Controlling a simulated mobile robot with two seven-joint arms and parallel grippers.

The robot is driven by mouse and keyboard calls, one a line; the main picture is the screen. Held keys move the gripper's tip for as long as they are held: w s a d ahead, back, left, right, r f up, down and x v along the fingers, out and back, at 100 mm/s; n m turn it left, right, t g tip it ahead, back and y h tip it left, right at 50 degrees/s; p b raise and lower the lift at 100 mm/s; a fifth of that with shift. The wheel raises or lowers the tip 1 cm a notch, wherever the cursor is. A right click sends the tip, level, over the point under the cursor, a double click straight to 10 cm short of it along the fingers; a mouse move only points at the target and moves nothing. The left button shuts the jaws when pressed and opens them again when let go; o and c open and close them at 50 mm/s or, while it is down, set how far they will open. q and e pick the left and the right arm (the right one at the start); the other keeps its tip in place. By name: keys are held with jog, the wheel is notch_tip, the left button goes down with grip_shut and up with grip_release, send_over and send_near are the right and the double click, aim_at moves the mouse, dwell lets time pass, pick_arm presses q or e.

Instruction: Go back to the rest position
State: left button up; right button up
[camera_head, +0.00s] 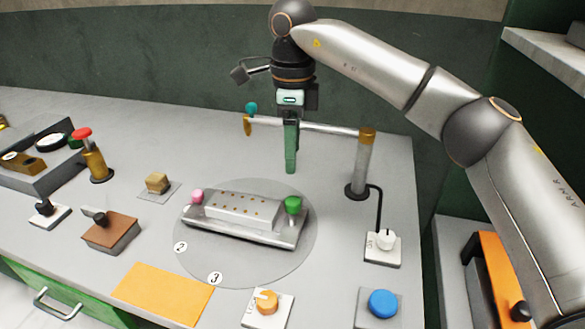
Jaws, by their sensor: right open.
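My right arm comes in from the right and reaches over the table. Its right gripper (291,168) points straight down with green fingers, behind the metal fixture in the middle. The fingers show edge-on, open, with nothing seen between them. They hang near the horizontal rod (325,129), which runs to an upright post (361,165); I cannot tell whether they touch it. The fixture (240,230) holds a white block (235,208) with several small dots, between a pink knob (197,196) and a green knob (293,204). My left gripper is not in view.
On the grey table are an orange knob switch (267,301), a blue button (383,303), a white knob switch (385,241), an orange mat (163,292), a brown block (110,233) and a red-topped post (95,160). A grey tray (40,180) stands at left.

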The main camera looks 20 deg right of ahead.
jog(key=shift+r, duration=0.55)
